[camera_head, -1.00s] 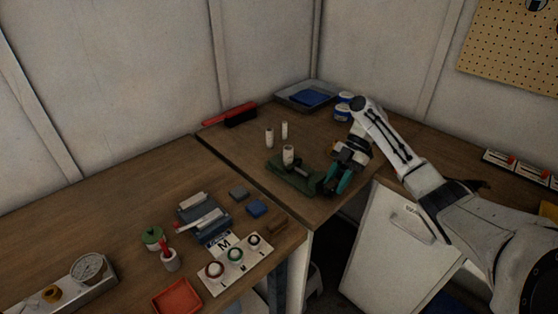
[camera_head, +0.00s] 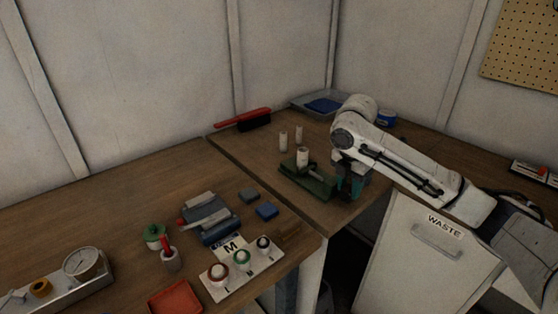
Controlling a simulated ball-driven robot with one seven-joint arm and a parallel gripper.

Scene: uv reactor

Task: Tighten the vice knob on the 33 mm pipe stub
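A green vice (camera_head: 301,179) sits near the front edge of the far-right bench. A pale upright pipe stub (camera_head: 302,157) stands in the vice. Two more pale stubs stand behind it, one at the left (camera_head: 283,142) and one at the right (camera_head: 299,134). My gripper (camera_head: 348,190) points down at the right end of the vice, where the knob would be. The knob is hidden or too small to make out. The fingers are dark and teal and partly hidden by my arm, so I cannot tell whether they are open or touching the knob.
A red-handled brush (camera_head: 243,119) and a grey tray (camera_head: 304,107) with a blue item lie at the back. A blue-and-white tub (camera_head: 386,118) stands behind my arm. The left bench holds a white ring board (camera_head: 216,285), a red tray (camera_head: 175,300) and a gauge (camera_head: 80,263).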

